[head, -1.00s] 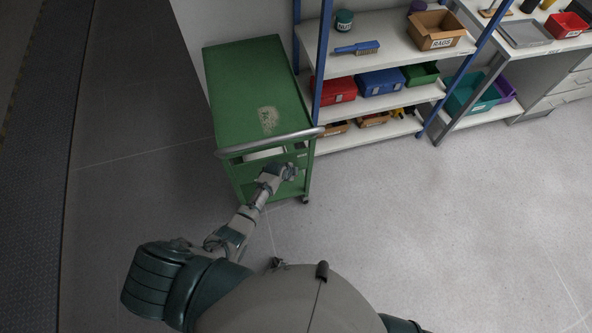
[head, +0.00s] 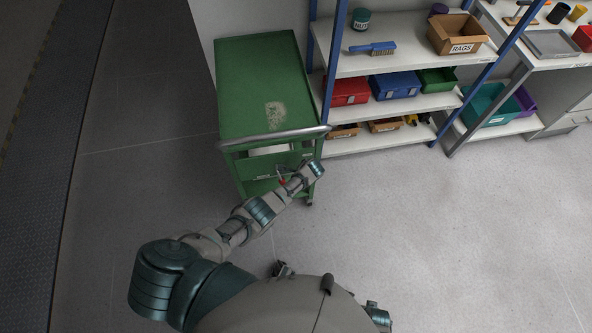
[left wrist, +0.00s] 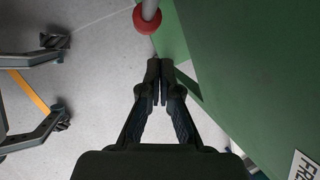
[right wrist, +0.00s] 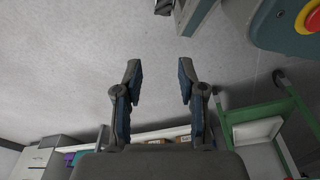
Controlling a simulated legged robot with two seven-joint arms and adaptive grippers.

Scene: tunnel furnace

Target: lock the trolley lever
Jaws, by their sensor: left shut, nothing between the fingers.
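The green trolley (head: 262,85) stands against the wall in the head view, with a grey push bar (head: 275,138) along its near end. In the left wrist view a grey rod with a red end (left wrist: 147,22), apparently the lever, hangs beside the green trolley panel (left wrist: 245,75). My left gripper (left wrist: 160,66) is shut and empty, its fingertips just below the red end in the picture and apart from it. In the head view my left forearm partly covers the trolley's near end. My right gripper (right wrist: 160,72) is open and empty over the floor, away from the trolley (right wrist: 262,108).
A shelf rack with blue posts (head: 388,102) stands right of the trolley, holding bins and a brush. A workbench (head: 545,62) is farther right. Black castors on grey legs (left wrist: 40,45) show at the left of the left wrist view. The floor at right (head: 450,230) is clear.

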